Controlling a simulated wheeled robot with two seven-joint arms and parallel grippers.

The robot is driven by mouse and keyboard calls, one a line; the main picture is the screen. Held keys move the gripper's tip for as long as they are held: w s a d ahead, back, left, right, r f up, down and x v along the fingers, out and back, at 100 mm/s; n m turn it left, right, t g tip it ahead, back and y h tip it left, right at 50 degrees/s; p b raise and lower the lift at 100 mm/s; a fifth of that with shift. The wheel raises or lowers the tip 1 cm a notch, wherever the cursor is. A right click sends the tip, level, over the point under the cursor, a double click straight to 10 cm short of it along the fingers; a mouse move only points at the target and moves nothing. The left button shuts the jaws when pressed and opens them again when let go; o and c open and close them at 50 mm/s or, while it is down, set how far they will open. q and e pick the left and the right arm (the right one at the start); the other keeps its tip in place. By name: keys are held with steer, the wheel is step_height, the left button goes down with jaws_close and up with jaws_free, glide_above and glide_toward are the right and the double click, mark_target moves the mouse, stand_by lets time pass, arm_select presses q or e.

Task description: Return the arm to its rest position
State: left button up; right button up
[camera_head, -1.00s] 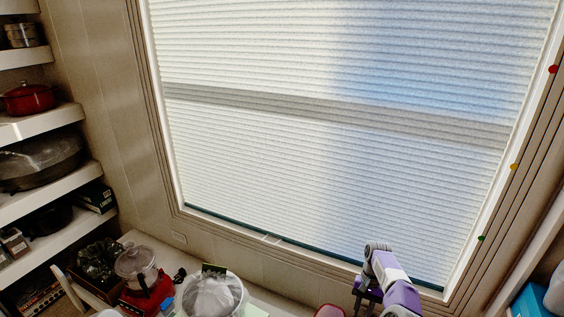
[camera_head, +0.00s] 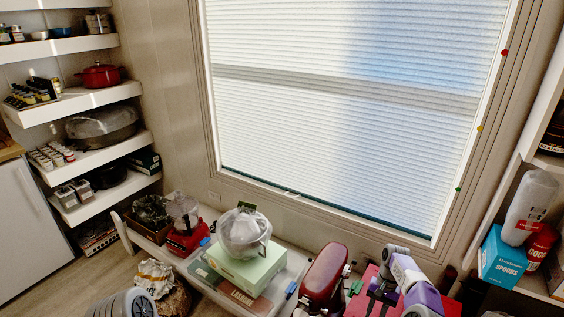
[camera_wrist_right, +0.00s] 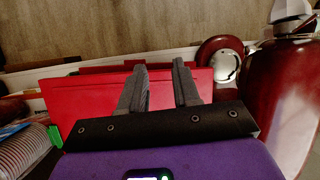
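My right arm, purple and white, comes in at the bottom right of the head view. Its dark gripper (camera_head: 376,296) points down over a red box (camera_head: 361,309). In the right wrist view the two grey fingers (camera_wrist_right: 160,78) stand apart with nothing between them. The red box (camera_wrist_right: 75,95) lies beyond them there; I cannot tell whether they touch it. My left gripper is not in view.
A dark red appliance (camera_head: 326,275) stands beside the right gripper. A light green box (camera_head: 247,268) carries a bagged bowl (camera_head: 243,232). A red-based food processor (camera_head: 186,238) stands farther left. Stocked shelves flank both sides; bare floor (camera_head: 60,290) shows at lower left.

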steer(key=s+a+f+n+t+p, duration=0.1)
steer(key=s+a+f, duration=0.1)
steer(key=a, duration=0.3)
steer(key=s+a+f+n+y+p, duration=0.1)
steer(key=s+a+f, duration=0.2)
steer(key=a, duration=0.2)
steer(key=s+a+f+n+t+p, duration=0.1)
steer(key=s+a+f+p, duration=0.1)
steer(key=a, duration=0.2)
arm_select(q)
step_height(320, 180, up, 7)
steer(key=p, duration=0.3)
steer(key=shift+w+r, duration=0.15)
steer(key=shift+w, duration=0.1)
arm_select(e)
steer(key=s+a+r+t, duration=0.1)
steer(key=s+a+r, duration=0.1)
steer(key=s, duration=0.8)
steer(key=s+a+r+t, duration=0.1)
steer(key=s+a+r, duration=0.2)
steer(key=s, duration=0.8)
steer(key=shift+a+y, duration=0.3)
steer(key=shift+a, duration=0.5)
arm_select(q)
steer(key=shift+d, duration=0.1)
